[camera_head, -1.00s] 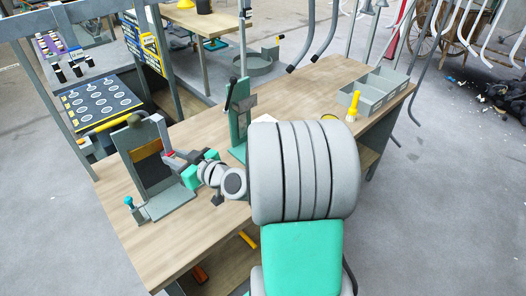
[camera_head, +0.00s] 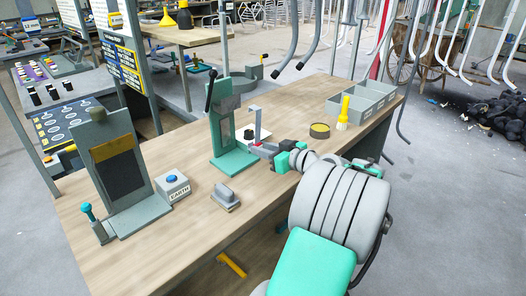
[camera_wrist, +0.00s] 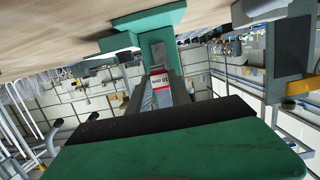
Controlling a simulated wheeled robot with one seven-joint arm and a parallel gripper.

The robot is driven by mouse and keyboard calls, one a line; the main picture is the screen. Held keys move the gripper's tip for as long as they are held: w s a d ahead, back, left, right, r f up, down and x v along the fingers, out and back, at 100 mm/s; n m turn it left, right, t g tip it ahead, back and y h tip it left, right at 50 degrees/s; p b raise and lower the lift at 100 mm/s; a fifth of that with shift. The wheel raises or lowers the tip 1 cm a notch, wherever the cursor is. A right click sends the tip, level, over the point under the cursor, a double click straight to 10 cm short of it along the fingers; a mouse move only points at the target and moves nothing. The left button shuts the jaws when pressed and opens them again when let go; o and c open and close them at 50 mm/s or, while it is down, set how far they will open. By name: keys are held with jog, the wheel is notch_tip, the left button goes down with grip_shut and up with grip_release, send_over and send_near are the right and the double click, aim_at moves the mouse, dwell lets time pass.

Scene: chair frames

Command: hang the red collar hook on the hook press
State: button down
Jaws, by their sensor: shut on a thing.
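My gripper (camera_head: 268,151) is shut on the red collar hook (camera_head: 255,139), a thin grey hook with a red part at the jaws. In the head view its grey shank stands up from the jaws, just right of the green press (camera_head: 225,128), which has a black lever and looks like the hook press. In the wrist view the hook's red and white part (camera_wrist: 160,80) shows between the fingers (camera_wrist: 160,95), in line with the green press (camera_wrist: 150,35). I cannot tell whether hook and press touch. The hook's far end is unclear.
A dark round tin (camera_head: 319,131), yellow brush (camera_head: 344,112) and grey bins (camera_head: 370,100) are right. Bench front is clear.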

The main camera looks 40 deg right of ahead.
aim_at(257, 136)
jog(key=shift+w+a+r, duration=0.1)
jog(key=shift+w+r, duration=0.4)
jog(key=shift+w, duration=0.35)
jog(key=shift+w+d+r, duration=0.1)
jog(key=shift+w+r, duration=0.4)
jog(key=shift+w, duration=0.4)
jog(key=shift+w+a+r, duration=0.1)
jog(key=shift+w+r, duration=0.4)
jog(key=shift+w, duration=0.35)
jog(key=shift+f+b, duration=0.1)
jog(key=shift+b, duration=0.4)
jog(key=shift+w, duration=0.15)
jog(key=shift+r+x, duration=0.2)
jog(key=shift+x, duration=0.9)
jog(key=shift+w+r, duration=0.1)
jog(key=shift+r, duration=0.05)
